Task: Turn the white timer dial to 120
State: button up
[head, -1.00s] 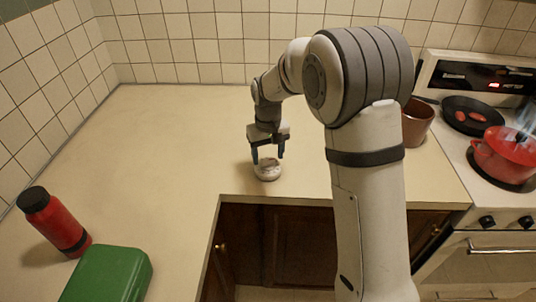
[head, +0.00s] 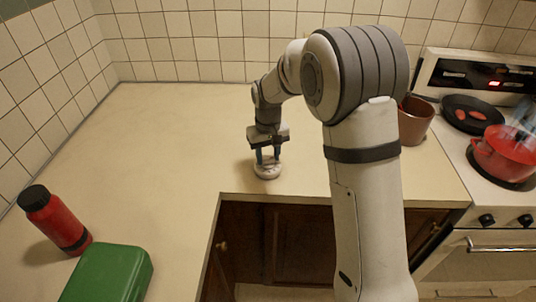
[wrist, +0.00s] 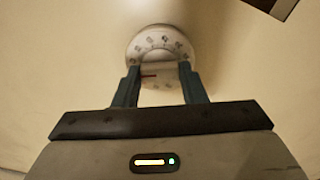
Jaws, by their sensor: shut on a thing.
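The white timer dial (head: 267,172) stands on the beige counter near its front edge. In the wrist view the timer (wrist: 160,42) shows a ring of dark marks around its face and a raised grip across the middle; the marks are too small to read. A small reddish line shows near the left finger. My gripper (head: 268,158) points down onto the timer from above. Its two dark blue fingers stand on either side of the raised grip and are shut on it. In the wrist view the gripper (wrist: 160,88) partly covers the near side of the timer.
A red bottle (head: 54,219) with a black cap and a green box (head: 108,275) stand at the left. A brown pot (head: 415,122) is at the right, beside the stove with a black pan (head: 470,112) and a steaming red pot (head: 505,155). The counter around the timer is clear.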

aim_at(268, 158)
jog(key=shift+m, duration=0.4)
jog(key=m+b, duration=0.1)
jog(key=m, duration=0.3)
jog(key=shift+f, duration=0.1)
jog(key=m+b, duration=0.1)
jog(key=m, duration=0.4)
jog(key=shift+m, duration=0.3)
dwell(0.3)
jog(key=o, duration=1)
notch_tip(268, 158, up, 8)
jog(key=shift+b, duration=0.4)
